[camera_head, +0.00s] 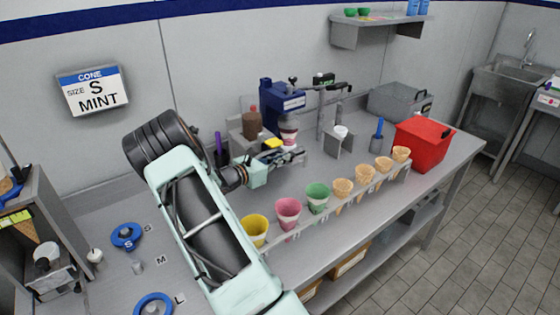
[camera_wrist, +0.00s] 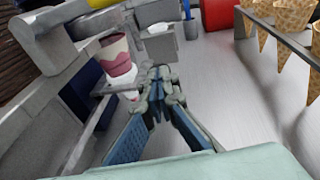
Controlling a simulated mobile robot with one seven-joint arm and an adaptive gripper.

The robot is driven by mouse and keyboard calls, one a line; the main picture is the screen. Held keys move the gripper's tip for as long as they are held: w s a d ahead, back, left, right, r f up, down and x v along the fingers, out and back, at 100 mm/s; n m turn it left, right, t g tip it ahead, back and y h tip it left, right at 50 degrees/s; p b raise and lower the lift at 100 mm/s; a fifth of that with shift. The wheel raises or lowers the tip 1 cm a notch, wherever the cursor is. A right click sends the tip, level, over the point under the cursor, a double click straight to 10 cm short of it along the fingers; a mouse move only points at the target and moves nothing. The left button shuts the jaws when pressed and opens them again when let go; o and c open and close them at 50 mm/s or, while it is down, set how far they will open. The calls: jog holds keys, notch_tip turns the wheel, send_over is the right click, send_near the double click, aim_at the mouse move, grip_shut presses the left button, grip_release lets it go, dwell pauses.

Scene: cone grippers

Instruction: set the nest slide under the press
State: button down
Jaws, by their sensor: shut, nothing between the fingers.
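The blue press (camera_head: 280,94) stands at the back of the steel counter. A white cup with a maroon band (camera_head: 288,129) shows just below its head in the head view, and also in the wrist view (camera_wrist: 117,55). The cup sits in a grey bracket (camera_wrist: 112,86), which looks like the nest slide; its exact alignment under the press is hard to tell. My gripper (camera_head: 296,157) is low in front of the press. In the wrist view my gripper (camera_wrist: 158,82) is shut and empty, close beside the bracket on its right, with no clear contact.
A rack (camera_head: 330,208) along the counter's front holds pink, green and yellow cups and several waffle cones. A red bin (camera_head: 422,143) stands at the right end. Blue rings (camera_head: 126,236) lie at the left. A sign (camera_head: 93,89) reads cone size S, mint.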

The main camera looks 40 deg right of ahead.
jog(key=shift+d+r, duration=0.1)
jog(key=shift+r, duration=0.05)
jog(key=s+a+r, duration=0.1)
jog(key=a, duration=1.1)
jog(key=shift+r, duration=0.35)
